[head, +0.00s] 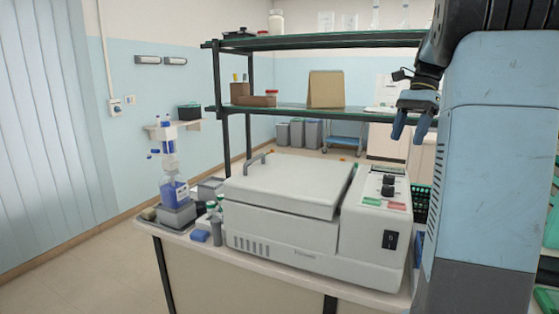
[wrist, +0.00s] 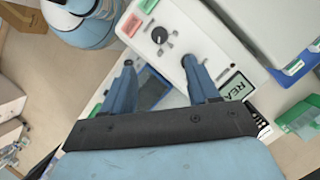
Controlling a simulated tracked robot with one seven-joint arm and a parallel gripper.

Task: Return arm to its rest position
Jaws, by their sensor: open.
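My gripper (head: 412,127) hangs at the right in the head view, beside my blue column and above the right end of the white lidded machine (head: 285,190). Its two blue fingers point down, apart and empty. In the wrist view my gripper (wrist: 160,75) shows both fingers spread with nothing between them. Below them in that view is a white control panel (wrist: 180,22) with a black knob and red and green labels. The fingers appear clear of it.
The machine stands on a bench (head: 190,246). A blue-labelled bottle (head: 174,193) stands on a grey block at the left. A green-edged shelf unit (head: 300,110) rises behind, holding a brown box (head: 326,89). Open floor (head: 95,275) lies to the left.

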